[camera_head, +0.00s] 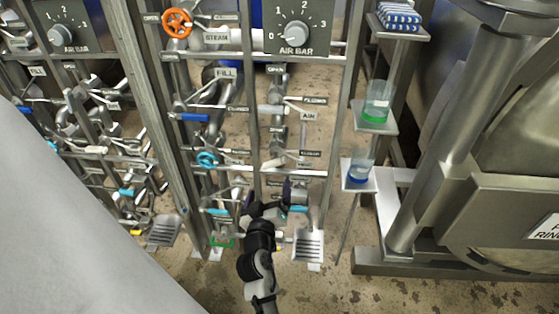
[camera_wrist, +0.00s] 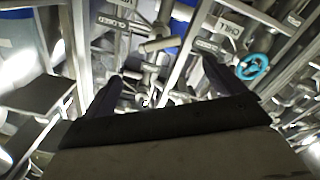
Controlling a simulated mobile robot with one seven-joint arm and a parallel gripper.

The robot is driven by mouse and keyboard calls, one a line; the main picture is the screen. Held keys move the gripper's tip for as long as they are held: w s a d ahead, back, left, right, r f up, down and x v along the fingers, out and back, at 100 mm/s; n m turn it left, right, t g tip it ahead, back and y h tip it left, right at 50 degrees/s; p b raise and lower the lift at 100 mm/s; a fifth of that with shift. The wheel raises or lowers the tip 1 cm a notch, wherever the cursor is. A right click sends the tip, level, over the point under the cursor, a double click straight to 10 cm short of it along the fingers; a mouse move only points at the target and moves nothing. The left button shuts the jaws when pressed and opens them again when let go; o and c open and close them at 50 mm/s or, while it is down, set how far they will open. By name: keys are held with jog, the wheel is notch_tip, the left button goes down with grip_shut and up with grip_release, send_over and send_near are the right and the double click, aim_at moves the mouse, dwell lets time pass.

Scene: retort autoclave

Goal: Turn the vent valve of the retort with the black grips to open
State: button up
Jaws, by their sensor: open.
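My gripper (camera_head: 268,193) is low in front of the lower part of the pipe panel in the head view. Its two dark fingers are spread apart with nothing held between them. In the wrist view my gripper (camera_wrist: 163,80) also shows open, its fingers pointing at grey pipes and valve handles. A teal lever (camera_head: 297,209) is just right of the gripper, and another teal lever (camera_head: 216,211) is to its left; whether my gripper touches either I cannot tell. I cannot make out a vent label or black grips on any retort.
The panel carries an orange wheel (camera_head: 177,22), a blue lever (camera_head: 194,117), a teal wheel (camera_head: 208,158) and an air dial (camera_head: 297,34). Shelves with a green-based beaker (camera_head: 377,103) and blue-based beaker (camera_head: 361,168) stand right. Large metal machinery (camera_head: 480,220) fills the far right.

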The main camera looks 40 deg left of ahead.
aim_at(272, 166)
jog(key=p+x, duration=0.2)
jog(key=x, duration=1)
jog(key=shift+w+p, duration=0.15)
jog(key=shift+p, duration=0.2)
jog(key=c, duration=1)
jog(key=shift+n, duration=0.3)
jog(key=n+p, duration=0.1)
jog(key=n, duration=0.4)
jog(key=shift+n, duration=0.3)
jog(key=n+p, duration=0.1)
jog(key=n, duration=0.4)
jog(key=shift+f+n, duration=0.2)
jog(key=shift+n, duration=0.1)
jog(key=o, duration=1)
jog(key=shift+a, duration=0.1)
